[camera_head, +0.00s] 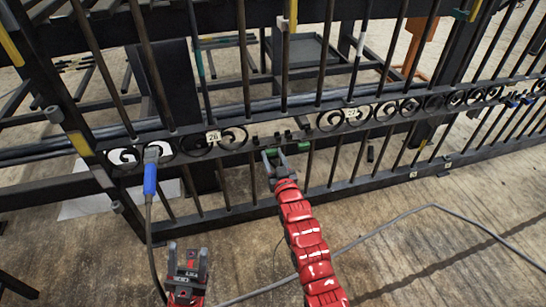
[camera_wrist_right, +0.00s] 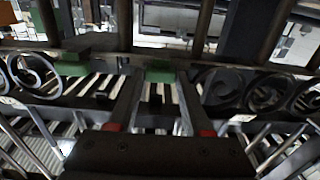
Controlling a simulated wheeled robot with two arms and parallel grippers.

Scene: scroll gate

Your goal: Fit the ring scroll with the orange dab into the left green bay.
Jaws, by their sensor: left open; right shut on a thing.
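Two green blocks show on the gate's lower rail in the head view, the left green block (camera_head: 270,154) and the right green block (camera_head: 304,147). My right gripper (camera_head: 272,161) reaches the rail at the left green block, which shows between its fingertips in the right wrist view (camera_wrist_right: 159,72). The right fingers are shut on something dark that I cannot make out. My left gripper (camera_head: 187,262) is open, low in front of the gate and apart from it. I cannot make out an orange dab or which ring scroll carries it.
The gate's scroll band (camera_head: 125,156) has dark scrolls on both sides of the gap. Numbered tags mark it, including a left tag (camera_head: 213,136). A blue-handled tool (camera_head: 150,175) with a cable hangs at the left. Another cable (camera_head: 390,220) crosses the open floor.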

